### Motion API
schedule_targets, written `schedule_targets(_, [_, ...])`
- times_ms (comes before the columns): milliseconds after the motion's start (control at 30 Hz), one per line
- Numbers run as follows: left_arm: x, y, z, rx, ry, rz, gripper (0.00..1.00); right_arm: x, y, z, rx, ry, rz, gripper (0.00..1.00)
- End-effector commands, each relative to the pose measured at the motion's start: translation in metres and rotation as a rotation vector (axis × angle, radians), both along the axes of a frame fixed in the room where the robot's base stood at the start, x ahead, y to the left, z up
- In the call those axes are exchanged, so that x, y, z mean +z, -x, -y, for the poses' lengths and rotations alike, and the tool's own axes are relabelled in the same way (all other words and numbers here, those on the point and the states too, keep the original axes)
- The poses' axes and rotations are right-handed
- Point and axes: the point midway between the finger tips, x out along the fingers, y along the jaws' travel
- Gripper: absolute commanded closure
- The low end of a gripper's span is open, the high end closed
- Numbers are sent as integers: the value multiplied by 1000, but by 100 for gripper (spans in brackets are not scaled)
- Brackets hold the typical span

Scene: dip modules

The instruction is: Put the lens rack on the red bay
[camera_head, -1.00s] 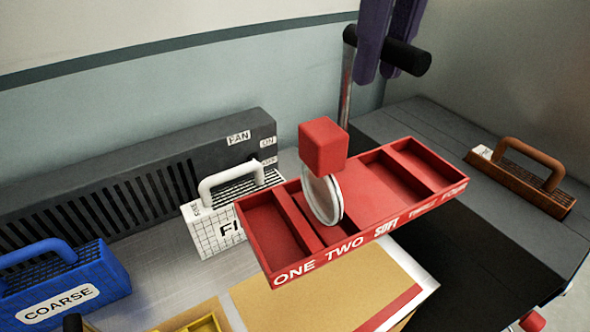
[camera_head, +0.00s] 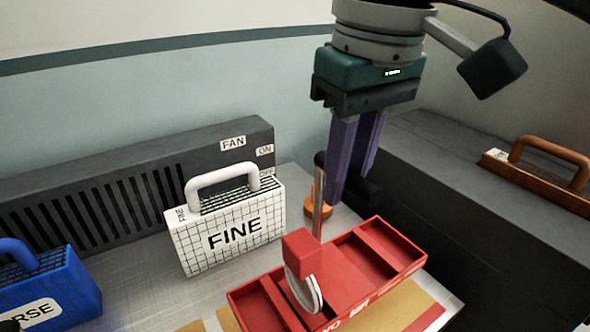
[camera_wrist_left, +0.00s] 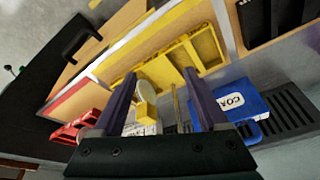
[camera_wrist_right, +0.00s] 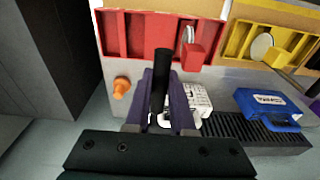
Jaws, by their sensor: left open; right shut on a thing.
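The lens rack, a red divided tray (camera_head: 350,272) with white lettering, carries a round white lens (camera_head: 303,289) with a red cube (camera_head: 302,247) on top. A metal post (camera_head: 318,207) with a black handle (camera_wrist_right: 161,80) rises behind it. My right gripper (camera_head: 347,198) is shut on that handle, which lies between its purple fingers. The rack is over the tan red bay (camera_head: 385,312) with its red stripe; I cannot tell whether it touches. It also shows in the left wrist view (camera_wrist_left: 72,133). My left gripper (camera_wrist_left: 158,100) is open and empty.
A white FINE box (camera_head: 235,232) and a blue COARSE box (camera_head: 50,285) stand before a dark slotted FAN unit (camera_head: 95,205). A yellow rack (camera_wrist_left: 205,48) stands beside the red bay. An orange knob (camera_wrist_right: 121,87) is near the handle. A brown-handled box (camera_head: 545,165) is at right.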

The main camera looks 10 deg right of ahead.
Motion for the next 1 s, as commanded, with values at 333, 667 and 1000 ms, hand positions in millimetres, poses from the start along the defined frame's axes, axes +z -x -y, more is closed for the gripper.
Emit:
schedule_targets(333, [-3, 0, 1, 1, 3, 1, 24, -42, 0, 0, -1, 1, -1, 100])
schedule_targets(667, [-4, 0, 3, 7, 11, 0, 24, -58, -1, 0, 0, -1, 3, 100])
schedule_targets(1000, [-4, 0, 3, 6, 10, 1, 24, -58, 0, 0, 0, 0, 1, 51])
